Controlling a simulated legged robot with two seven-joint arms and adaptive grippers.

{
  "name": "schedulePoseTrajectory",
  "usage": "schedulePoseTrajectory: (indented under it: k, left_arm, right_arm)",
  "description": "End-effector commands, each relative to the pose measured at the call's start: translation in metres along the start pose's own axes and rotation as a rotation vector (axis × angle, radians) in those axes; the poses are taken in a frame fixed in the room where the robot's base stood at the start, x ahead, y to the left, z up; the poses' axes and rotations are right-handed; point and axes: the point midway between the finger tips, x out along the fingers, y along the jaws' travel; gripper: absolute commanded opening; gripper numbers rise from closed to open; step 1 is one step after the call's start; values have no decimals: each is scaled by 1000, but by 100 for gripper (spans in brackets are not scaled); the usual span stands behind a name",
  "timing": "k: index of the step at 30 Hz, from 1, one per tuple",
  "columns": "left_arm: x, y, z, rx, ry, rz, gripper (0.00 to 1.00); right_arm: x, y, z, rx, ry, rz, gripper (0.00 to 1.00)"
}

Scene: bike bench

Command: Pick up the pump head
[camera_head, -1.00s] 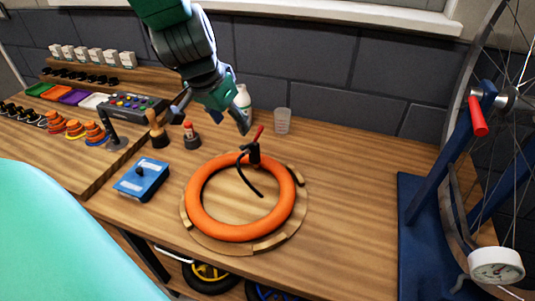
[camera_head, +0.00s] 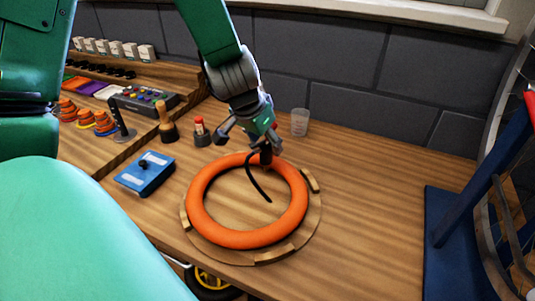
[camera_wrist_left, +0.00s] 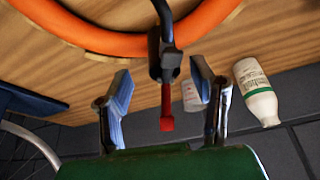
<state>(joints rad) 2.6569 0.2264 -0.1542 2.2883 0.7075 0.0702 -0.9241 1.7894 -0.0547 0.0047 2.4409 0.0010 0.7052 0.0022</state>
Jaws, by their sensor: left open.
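The pump head (camera_wrist_left: 167,65) is black with a red lever and a black hose. In the left wrist view it lies between the two blue-padded fingers of my left gripper (camera_wrist_left: 160,95), which are apart and do not visibly touch it. In the head view my left gripper (camera_head: 248,138) is over the far rim of the orange tyre, and hides most of the pump head (camera_head: 266,157). The black hose curves down inside the tyre. My right gripper is not in view.
The orange tyre (camera_head: 198,212) lies on a round wooden stand (camera_head: 312,215). A blue box (camera_head: 146,172), a brush (camera_head: 166,122) and a clear cup (camera_head: 299,122) stand nearby. A white bottle (camera_wrist_left: 254,90) is close to my gripper. A blue wheel stand (camera_head: 468,190) is at right.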

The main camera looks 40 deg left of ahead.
Motion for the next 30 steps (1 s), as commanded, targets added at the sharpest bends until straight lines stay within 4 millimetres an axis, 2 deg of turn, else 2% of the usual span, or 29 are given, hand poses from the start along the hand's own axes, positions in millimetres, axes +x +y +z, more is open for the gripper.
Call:
schedulePoseTrajectory:
  k: [6, 9, 18, 22, 23, 30]
  left_arm:
    - [35, -3, -2, -3, -2, 2, 51]
    - [46, -3, -2, -2, -2, 1, 51]
    - [48, -2, -2, -1, 0, -1, 51]
    - [48, -1, -2, 0, 0, -1, 5]
    - [48, -2, -2, 0, 0, -1, 0]
    - [48, -3, -2, -1, 1, 0, 0]
  right_arm:
    - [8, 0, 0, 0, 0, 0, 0]
    - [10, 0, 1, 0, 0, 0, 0]
    - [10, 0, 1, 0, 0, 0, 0]
    - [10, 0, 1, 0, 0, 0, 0]
    - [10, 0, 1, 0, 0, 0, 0]
    - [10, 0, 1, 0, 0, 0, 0]
